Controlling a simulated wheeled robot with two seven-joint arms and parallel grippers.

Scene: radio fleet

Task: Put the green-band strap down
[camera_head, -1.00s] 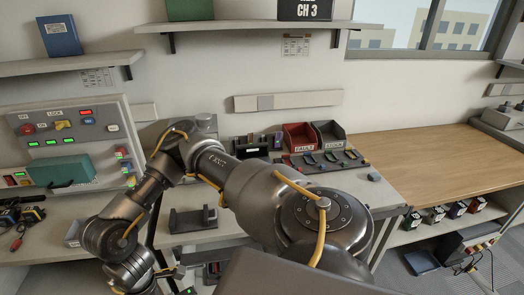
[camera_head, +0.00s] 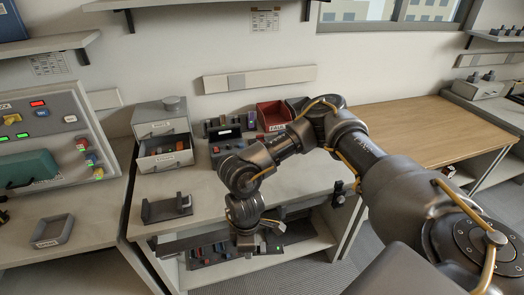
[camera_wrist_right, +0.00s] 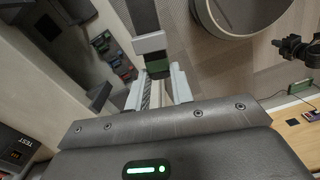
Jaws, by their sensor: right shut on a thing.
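In the right wrist view, the fingers of my right gripper (camera_wrist_right: 157,88) are shut on a dark strap with a green band (camera_wrist_right: 158,66). The strap runs up and away from the fingers, with a pale grey piece above the green band. In the head view, my right gripper (camera_head: 258,248) hangs low at the front of the grey workbench (camera_head: 225,200), in front of its lower shelf. My left gripper is in neither current view.
A drawer unit (camera_head: 162,132) with an open drawer stands at the back of the bench. A red bin (camera_head: 272,115) and a black cradle (camera_head: 166,207) are on the bench too. Several small items sit on the lower shelf (camera_head: 300,240). The wooden counter (camera_head: 425,125) at right looks mostly clear.

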